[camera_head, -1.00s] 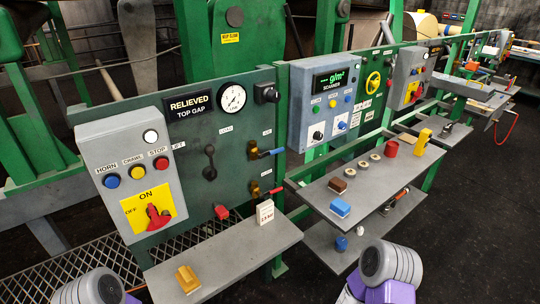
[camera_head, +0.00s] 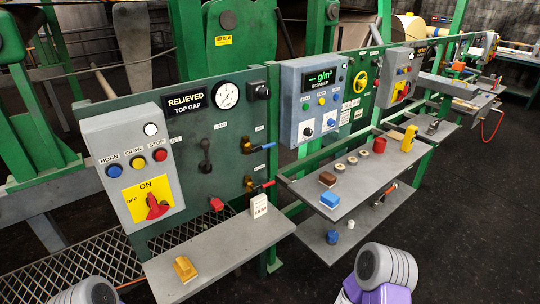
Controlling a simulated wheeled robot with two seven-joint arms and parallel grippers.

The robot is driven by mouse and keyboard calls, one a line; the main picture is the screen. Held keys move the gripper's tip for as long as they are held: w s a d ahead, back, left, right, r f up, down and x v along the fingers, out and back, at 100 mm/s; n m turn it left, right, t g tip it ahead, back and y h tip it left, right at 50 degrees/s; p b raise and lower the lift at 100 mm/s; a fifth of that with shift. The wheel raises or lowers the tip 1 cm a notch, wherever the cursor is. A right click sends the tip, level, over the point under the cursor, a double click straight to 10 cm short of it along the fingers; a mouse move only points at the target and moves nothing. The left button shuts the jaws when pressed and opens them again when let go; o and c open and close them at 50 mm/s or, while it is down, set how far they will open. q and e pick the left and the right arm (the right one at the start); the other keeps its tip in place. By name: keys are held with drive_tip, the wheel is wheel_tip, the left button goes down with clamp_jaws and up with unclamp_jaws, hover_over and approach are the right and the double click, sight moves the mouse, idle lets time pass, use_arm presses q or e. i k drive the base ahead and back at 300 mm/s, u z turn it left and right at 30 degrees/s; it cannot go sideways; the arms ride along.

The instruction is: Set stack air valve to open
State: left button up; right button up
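Two small brass valves sit one above the other at the right edge of the dark green "RELIEVED TOP GAP" panel. The upper valve has a blue lever (camera_head: 263,148) pointing right, roughly level. The lower valve has a red lever (camera_head: 264,186) also pointing right, tilted slightly up. The small labels above them are too small to read, so I cannot tell which is the stack air valve. Neither gripper shows. Only grey and purple parts of my arms show at the bottom left and bottom right, well below the valves.
A grey shelf (camera_head: 215,250) juts out below the valves, holding a yellow block (camera_head: 184,269) and a white tag (camera_head: 259,206). A grey control box (camera_head: 110,140) is at the left. Another shelf (camera_head: 355,190) with several small objects stands right. Dark floor lies at lower right.

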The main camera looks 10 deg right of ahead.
sight(253, 150)
drive_tip(key=k, duration=0.95)
drive_tip(key=z, duration=0.85)
drive_tip(key=i, duration=1.8)
drive_tip(key=u, duration=0.65)
